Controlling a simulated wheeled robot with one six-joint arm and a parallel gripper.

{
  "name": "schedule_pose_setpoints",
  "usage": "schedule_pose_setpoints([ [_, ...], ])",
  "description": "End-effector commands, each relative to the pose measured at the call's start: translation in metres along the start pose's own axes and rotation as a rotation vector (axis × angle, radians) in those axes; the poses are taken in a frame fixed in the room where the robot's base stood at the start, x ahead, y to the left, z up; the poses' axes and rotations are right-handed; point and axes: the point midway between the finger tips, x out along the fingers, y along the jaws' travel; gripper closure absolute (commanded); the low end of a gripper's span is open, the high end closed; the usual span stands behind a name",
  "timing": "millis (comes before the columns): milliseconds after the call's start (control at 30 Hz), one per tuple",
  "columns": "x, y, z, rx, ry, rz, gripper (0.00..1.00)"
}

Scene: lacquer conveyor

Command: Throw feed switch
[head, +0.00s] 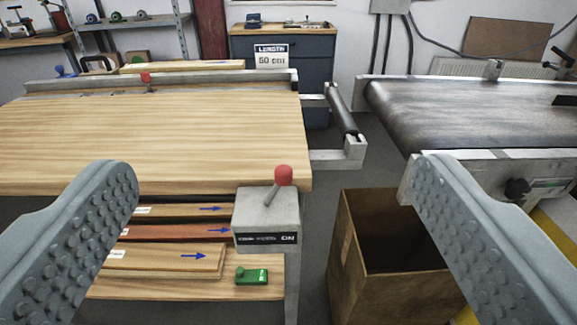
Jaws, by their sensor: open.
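The feed switch is a grey box (266,220) at the front right corner of the wooden bench. Its lever has a red knob (284,175) and leans up to the right. The box's dark label shows "ON" at its right end. My gripper (272,180) is open and empty, with one textured grey finger at the left and one at the right. The switch stands in the gap between the fingers, beyond them, and neither finger appears to touch it.
The bench top (160,140) is bare. Boards with blue arrows (185,258) and a green object (252,275) lie on the shelf below. A roller (341,110) links toward the dark conveyor belt (450,110). An open brown box (390,255) stands on the floor.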

Motion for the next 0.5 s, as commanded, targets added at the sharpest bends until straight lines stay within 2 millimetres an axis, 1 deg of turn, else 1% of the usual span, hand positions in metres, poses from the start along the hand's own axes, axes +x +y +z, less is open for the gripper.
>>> schedule_pose_setpoints([
  [33,0.001,0.000,0.000,0.003,-0.004,0.001,0.22],
  [67,0.002,0.001,0.000,0.008,-0.009,0.002,0.28],
  [100,0.005,0.001,0.000,0.016,-0.020,0.004,0.35],
  [233,0.019,0.005,0.000,0.070,-0.084,0.017,0.61],
  [433,0.052,0.015,0.004,0.209,-0.244,0.056,1.00],
  [500,0.063,0.018,0.006,0.263,-0.303,0.072,1.00],
])
